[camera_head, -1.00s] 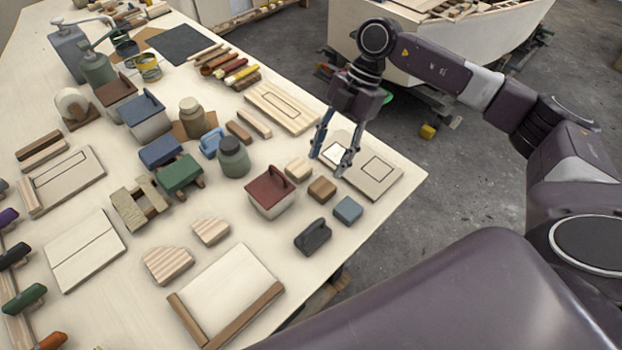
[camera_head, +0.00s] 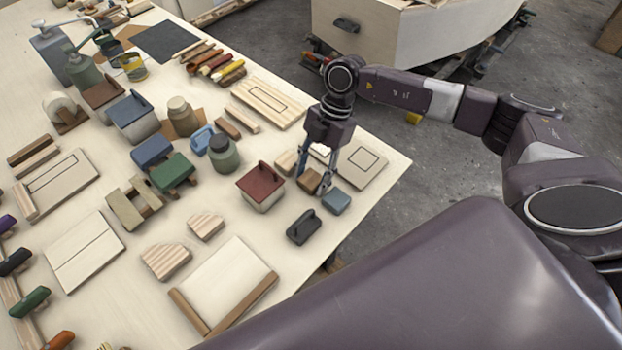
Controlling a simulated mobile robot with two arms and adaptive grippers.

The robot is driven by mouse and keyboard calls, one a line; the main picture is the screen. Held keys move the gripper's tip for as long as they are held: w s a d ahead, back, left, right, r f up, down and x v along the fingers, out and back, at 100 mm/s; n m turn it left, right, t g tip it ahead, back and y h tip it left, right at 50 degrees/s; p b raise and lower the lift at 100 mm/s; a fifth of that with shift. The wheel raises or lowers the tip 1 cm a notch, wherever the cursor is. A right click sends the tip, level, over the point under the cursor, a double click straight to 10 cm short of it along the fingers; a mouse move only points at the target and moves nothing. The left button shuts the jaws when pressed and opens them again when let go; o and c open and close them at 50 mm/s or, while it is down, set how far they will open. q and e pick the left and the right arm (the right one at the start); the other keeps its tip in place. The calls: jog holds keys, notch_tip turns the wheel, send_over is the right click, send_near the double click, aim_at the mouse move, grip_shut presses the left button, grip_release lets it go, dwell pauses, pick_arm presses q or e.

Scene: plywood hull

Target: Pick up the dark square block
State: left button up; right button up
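The dark square block (camera_head: 309,181) is a small brown wooden block on the plywood table, near its right edge. My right gripper (camera_head: 311,185) comes down over it with its fingers apart, one on each side of the block. I cannot tell whether the fingertips touch it. The fingers hide parts of its sides. A pale wooden block (camera_head: 286,162) lies just behind and left of it, and a blue-grey block (camera_head: 336,201) lies to its front right. My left gripper is not in view.
A red-lidded box (camera_head: 260,188) stands to the left of the gripper. A black handled block (camera_head: 303,227) lies in front. A flat board with a square outline (camera_head: 362,162) lies behind right. Free table top (camera_head: 350,235) shows near the right edge.

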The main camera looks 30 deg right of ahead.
jog(key=c, duration=0.7)
jog(key=shift+o, duration=0.2)
jog(key=shift+r, duration=0.1)
